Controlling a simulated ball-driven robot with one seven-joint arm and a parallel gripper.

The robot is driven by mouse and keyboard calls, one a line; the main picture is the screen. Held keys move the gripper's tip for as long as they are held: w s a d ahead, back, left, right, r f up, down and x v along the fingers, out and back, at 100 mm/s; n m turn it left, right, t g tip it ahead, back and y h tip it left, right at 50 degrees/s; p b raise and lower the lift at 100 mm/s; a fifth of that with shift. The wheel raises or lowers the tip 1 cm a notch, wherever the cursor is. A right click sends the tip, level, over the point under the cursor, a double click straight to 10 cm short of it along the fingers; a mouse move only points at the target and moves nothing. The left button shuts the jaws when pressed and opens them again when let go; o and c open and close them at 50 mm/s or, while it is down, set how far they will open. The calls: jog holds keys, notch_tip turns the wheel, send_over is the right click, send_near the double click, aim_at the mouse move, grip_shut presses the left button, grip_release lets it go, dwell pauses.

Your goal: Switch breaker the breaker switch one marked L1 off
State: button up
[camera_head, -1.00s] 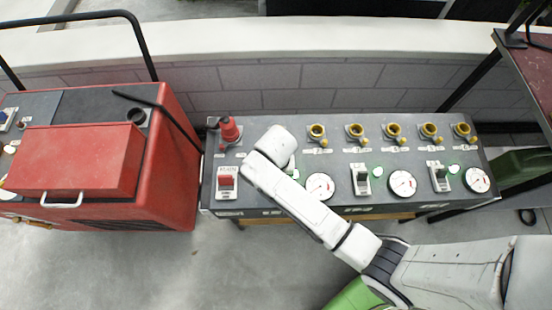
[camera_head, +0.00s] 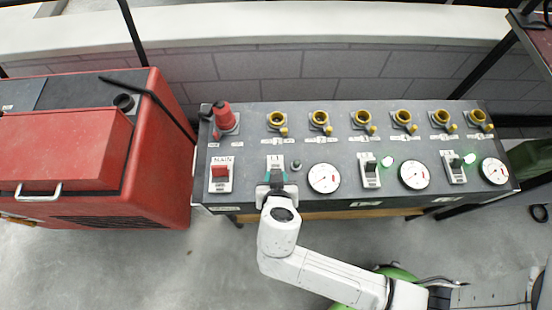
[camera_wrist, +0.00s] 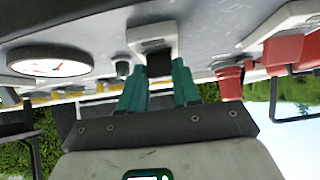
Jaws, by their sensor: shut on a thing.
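The L1 breaker switch (camera_head: 275,161) is a white-bodied breaker on the grey panel, left of the first gauge. Its black lever (camera_wrist: 159,65) shows between my gripper's teal fingers in the wrist view. My gripper (camera_head: 276,181) reaches the breaker from the panel's front edge and is shut on the lever. The fingers and wrist hide most of the lever and the breaker's lower part in the head view. The small lamp (camera_head: 296,165) right of the breaker looks dark.
A red-switched breaker (camera_head: 220,172) and a red plug (camera_head: 224,117) are at left. Two more black-levered breakers, (camera_head: 370,170) and (camera_head: 454,167), have green lit lamps beside them. Yellow sockets line the back.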

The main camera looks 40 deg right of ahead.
jog(key=shift+s+a+f+t+h+b, duration=0.25)
jog(key=shift+f+t+h+b, duration=0.35)
jog(key=shift+b, duration=1.05)
jog(key=shift+r, duration=0.2)
jog(key=shift+r+t+b, duration=0.15)
jog(key=shift+t+b, duration=0.15)
jog(key=shift+b, duration=0.05)
jog(key=o, duration=1.1)
jog(key=shift+c, duration=0.2)
jog(key=v, duration=1)
jog(key=shift+s+a+r, duration=0.2)
jog(key=shift+s, duration=0.1)
